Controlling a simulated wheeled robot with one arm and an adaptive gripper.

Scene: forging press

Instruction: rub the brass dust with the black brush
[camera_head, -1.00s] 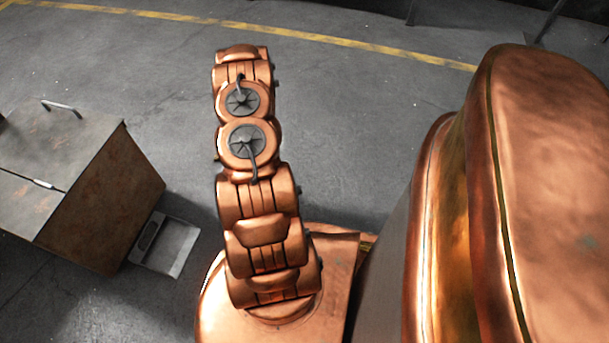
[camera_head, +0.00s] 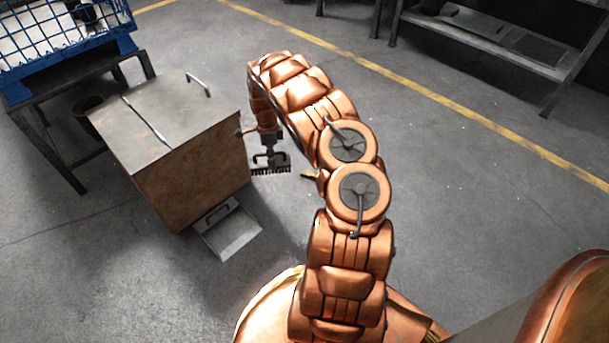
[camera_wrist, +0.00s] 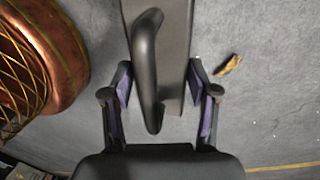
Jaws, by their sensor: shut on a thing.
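My gripper (camera_head: 268,150) hangs low over the floor beside the metal cabinet, shut on the black brush (camera_head: 270,171). The brush's bristles point down, just above or at the floor; I cannot tell if they touch. In the wrist view my gripper (camera_wrist: 160,90) has its purple-padded fingers on both sides of the brush's curved handle (camera_wrist: 147,70). The brass dust (camera_head: 309,175) is a small golden patch on the floor, just right of the brush. In the wrist view the brass dust (camera_wrist: 229,65) lies right of the brush, apart from it.
A rusty metal cabinet (camera_head: 195,170) stands left of my gripper, with a metal dustpan (camera_head: 232,236) on the floor at its base. A blue wire crate (camera_head: 70,55) sits on a dark table at upper left. A bench (camera_head: 490,40) stands at upper right.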

